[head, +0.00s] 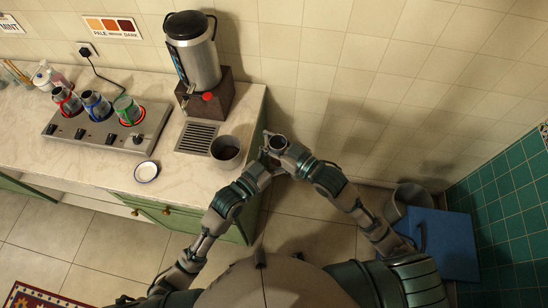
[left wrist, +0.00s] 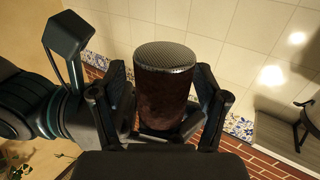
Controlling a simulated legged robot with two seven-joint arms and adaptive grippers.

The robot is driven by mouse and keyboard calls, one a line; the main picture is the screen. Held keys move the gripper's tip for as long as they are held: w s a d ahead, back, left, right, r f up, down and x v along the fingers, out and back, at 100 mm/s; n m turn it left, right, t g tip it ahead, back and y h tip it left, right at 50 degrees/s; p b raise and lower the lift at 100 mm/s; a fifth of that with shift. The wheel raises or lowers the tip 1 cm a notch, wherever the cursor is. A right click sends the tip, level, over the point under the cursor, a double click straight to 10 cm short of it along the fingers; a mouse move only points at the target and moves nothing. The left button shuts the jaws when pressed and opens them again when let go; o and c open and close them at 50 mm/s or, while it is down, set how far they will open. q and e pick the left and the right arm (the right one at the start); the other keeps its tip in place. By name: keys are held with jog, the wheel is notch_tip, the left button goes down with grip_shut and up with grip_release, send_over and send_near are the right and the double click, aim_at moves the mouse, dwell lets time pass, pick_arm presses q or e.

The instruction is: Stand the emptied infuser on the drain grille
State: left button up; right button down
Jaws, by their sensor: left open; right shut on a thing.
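The infuser is a cylinder (head: 279,141) with a dark round opening in the head view, held in the air right of the counter's end. In the left wrist view the infuser (left wrist: 165,85) shows a fine mesh end and a dark reddish-brown side. My right gripper (head: 285,151) is shut on it. My left gripper (head: 264,164) is open close by; in the wrist view its fingers (left wrist: 163,78) stand on either side of the infuser. I cannot tell whether they touch it. The drain grille (head: 194,138) lies bare on the counter in front of the samovar (head: 200,62).
A grey pot (head: 226,152) stands beside the grille, near the counter's right edge. A small white dish (head: 147,171) lies at the front. A hob (head: 100,129) with three small pots is further left. A blue box (head: 443,244) and grey bin (head: 408,198) stand on the floor right.

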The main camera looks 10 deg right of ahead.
pick_arm(q)
jog(key=shift+a, duration=0.1)
jog(key=shift+c, duration=0.2)
pick_arm(e)
jog(key=shift+a, duration=0.1)
pick_arm(q)
jog(key=c, duration=1.2)
jog(key=shift+c, duration=0.6)
pick_arm(e)
jog(key=c, duration=0.7)
grip_release()
